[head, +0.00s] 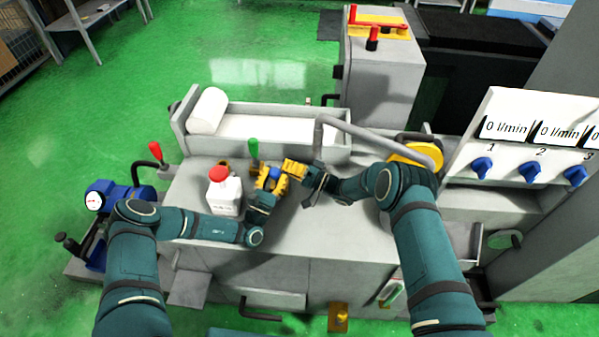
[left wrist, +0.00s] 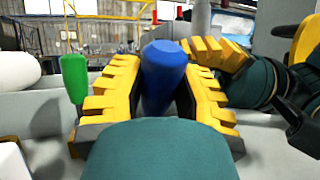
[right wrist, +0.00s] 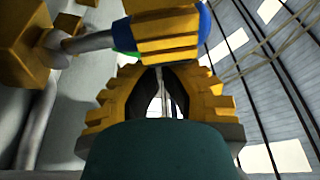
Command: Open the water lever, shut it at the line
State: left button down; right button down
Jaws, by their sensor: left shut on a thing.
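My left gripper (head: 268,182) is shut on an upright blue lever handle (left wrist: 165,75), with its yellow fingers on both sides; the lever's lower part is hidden. My right gripper (head: 294,168) is close beside it on the right, its fingers together with nothing seen between them. In the right wrist view, a left-gripper finger (right wrist: 165,30) covers part of the blue handle. A green-handled lever (head: 253,149) stands to the left of the blue one and also shows in the left wrist view (left wrist: 75,78). Any line is too small to tell.
A white bottle with a red cap (head: 222,192) stands left of my left gripper. A red-handled lever (head: 155,150) is farther left. A panel (head: 492,135) at right has blue knobs and displays; those clearly legible read 0 l/min. A grey pipe (head: 365,132) runs behind my right gripper.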

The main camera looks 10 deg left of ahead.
jog(key=shift+x, duration=1.15)
jog(key=shift+s, duration=0.1)
